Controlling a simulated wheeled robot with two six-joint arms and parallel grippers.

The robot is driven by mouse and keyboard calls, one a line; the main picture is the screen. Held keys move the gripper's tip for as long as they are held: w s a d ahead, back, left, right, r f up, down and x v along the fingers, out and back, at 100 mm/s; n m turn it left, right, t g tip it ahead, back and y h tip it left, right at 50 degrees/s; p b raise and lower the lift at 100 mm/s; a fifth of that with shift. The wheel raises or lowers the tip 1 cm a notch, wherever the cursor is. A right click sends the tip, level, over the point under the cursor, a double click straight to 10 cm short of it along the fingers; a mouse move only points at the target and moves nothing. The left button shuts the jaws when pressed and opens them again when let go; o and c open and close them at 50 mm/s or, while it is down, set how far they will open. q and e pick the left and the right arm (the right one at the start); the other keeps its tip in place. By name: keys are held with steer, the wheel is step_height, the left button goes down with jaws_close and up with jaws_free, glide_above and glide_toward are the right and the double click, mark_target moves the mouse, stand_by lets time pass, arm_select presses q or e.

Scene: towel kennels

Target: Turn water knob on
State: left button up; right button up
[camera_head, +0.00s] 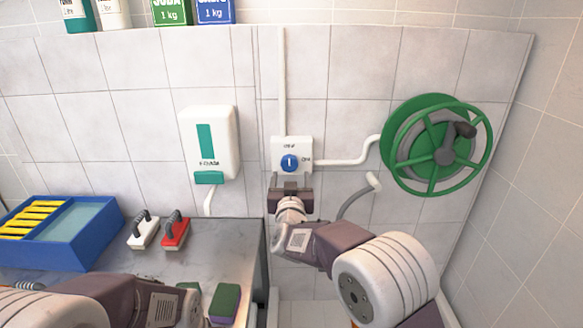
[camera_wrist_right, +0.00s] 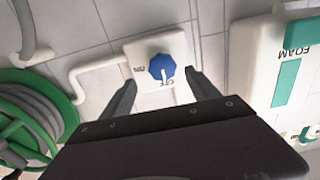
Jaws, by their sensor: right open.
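The blue water knob (camera_head: 289,163) is a round dial with a white mark, on a white wall box (camera_head: 305,148). My right gripper (camera_head: 290,180) is just below the knob in the head view. In the wrist view its open fingers (camera_wrist_right: 163,88) are spread at either side of the knob's lower end, with nothing between them. My left arm shows at the bottom left; its gripper is not visible.
A green hose reel (camera_head: 447,155) hangs right of the box, linked by a white pipe (camera_head: 350,160). A foam dispenser (camera_head: 222,140) is on the left. The counter (camera_head: 110,255) holds a blue tray (camera_head: 75,245), two brushes (camera_head: 175,234) and a sponge (camera_head: 224,304).

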mark_target(289, 166)
steer(key=w, duration=0.3)
steer(key=w+p, duration=0.1)
steer(key=shift+w+a+r, duration=0.2)
steer(key=shift+w+a, duration=0.1)
steer(key=shift+w, duration=0.1)
steer(key=shift+w+d+f, duration=0.15)
steer(key=shift+w+d, duration=0.05)
steer(key=shift+w, duration=0.55)
steer(key=shift+s+a, duration=0.1)
steer(key=c, duration=1.4)
